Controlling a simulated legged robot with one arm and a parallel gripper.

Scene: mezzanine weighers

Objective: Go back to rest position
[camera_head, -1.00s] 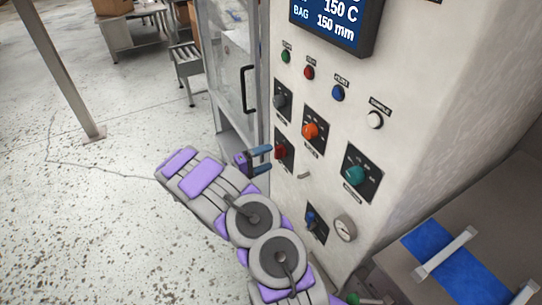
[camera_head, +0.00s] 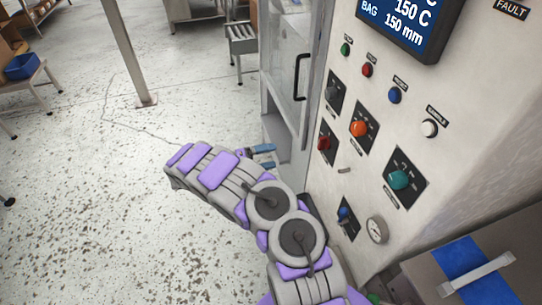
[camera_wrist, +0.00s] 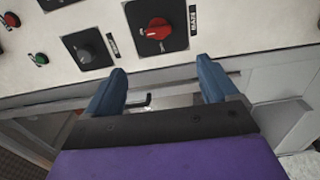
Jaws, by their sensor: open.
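My gripper (camera_head: 264,157) has blue fingers and shows at the end of my purple and grey arm in the head view, left of the control panel (camera_head: 345,170) and apart from it. In the wrist view my gripper (camera_wrist: 166,88) is open, with a clear gap between the two fingers and nothing held. A red knob (camera_wrist: 157,29) on a black plate lies beyond the fingers. The red knob (camera_head: 324,143) also shows in the head view, right of my gripper. A dark grey knob (camera_wrist: 84,52) sits left of it in the wrist view.
A glass-doored cabinet (camera_head: 290,60) stands behind my gripper. A post (camera_head: 130,50) stands at the left. Speckled floor (camera_head: 80,200) is open there.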

